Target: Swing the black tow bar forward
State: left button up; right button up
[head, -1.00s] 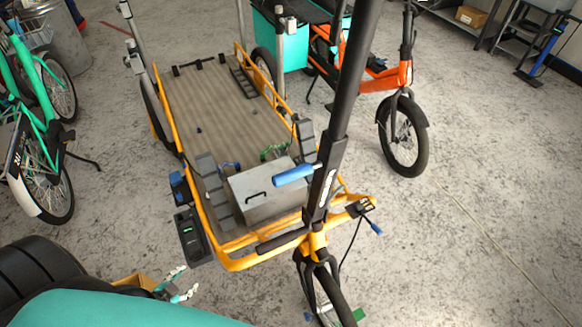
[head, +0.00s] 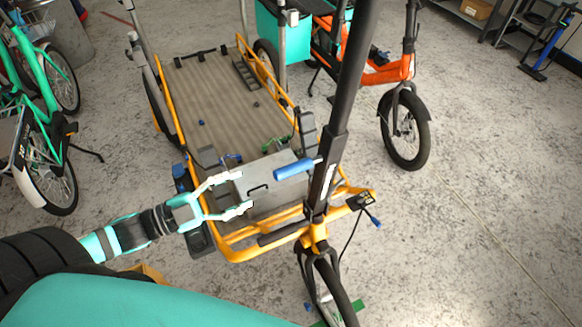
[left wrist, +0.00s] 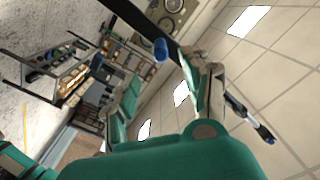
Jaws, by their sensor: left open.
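The black tow bar (head: 336,130) stands upright, tilted slightly right, at the front of the yellow cargo trike frame (head: 238,253). A blue handle (head: 295,169) sticks out from its left side. My left gripper (head: 244,191) is open and empty, with its fingers pointing right. It is in front of the grey box and left of the blue handle, apart from it. In the left wrist view the black bar (left wrist: 140,18) crosses the top, with the blue handle end (left wrist: 160,50) showing between and beyond the open fingers. My right gripper is not in view.
A grey box (head: 268,184) sits at the front of the wooden cargo deck (head: 215,100). Green bikes (head: 50,150) stand at left and an orange bike (head: 400,75) at back right. The floor at right (head: 490,200) is clear.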

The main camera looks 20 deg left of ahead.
aim_at(291, 170)
pick_arm(q)
jog(key=p+x, duration=0.2)
jog(key=x, duration=0.9)
jog(key=shift+w+d+r, duration=0.1)
jog(key=shift+w+d, duration=0.05)
jog(key=shift+w, duration=0.05)
jog(key=shift+x, duration=0.75)
grip_shut()
